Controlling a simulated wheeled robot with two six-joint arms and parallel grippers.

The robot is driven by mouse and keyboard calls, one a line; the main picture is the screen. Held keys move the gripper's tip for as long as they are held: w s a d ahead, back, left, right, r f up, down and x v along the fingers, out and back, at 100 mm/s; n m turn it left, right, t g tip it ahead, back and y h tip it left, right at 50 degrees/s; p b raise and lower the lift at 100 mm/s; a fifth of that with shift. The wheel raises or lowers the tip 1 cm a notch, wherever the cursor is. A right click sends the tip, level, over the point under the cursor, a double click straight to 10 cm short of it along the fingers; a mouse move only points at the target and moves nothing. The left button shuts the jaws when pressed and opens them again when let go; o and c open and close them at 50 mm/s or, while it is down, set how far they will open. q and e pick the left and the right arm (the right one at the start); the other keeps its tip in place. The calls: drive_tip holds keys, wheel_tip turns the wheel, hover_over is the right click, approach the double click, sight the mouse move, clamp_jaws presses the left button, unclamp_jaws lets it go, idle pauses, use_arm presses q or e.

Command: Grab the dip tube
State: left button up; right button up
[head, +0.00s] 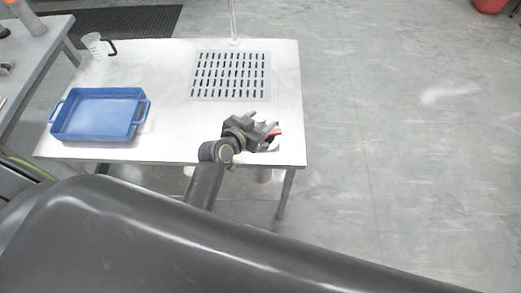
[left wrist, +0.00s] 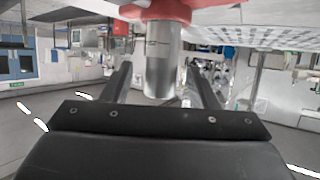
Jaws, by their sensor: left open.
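My left gripper (head: 268,134) is at the front right part of the white table in the head view. Its fingers are apart in the left wrist view (left wrist: 162,85). A shiny grey cylinder (left wrist: 160,58) with a red collar (left wrist: 155,12) stands between or just beyond the fingers; I cannot tell whether they touch it. A bit of red (head: 276,132) shows beside the fingers in the head view, the rest hidden by the gripper. A thin upright rod (head: 233,20) stands at the table's back edge. I cannot tell for sure which of these is the dip tube. My right gripper is out of view.
A blue tray (head: 98,91) lies on the left of the white table (head: 172,115). A slotted grey mat (head: 193,92) lies at the back middle. A clear jug with a dark handle (head: 94,45) stands at the back left. The floor to the right is open.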

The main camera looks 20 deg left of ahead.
use_arm(q)
drive_tip(key=shift+x, duration=1.35)
clamp_jaws()
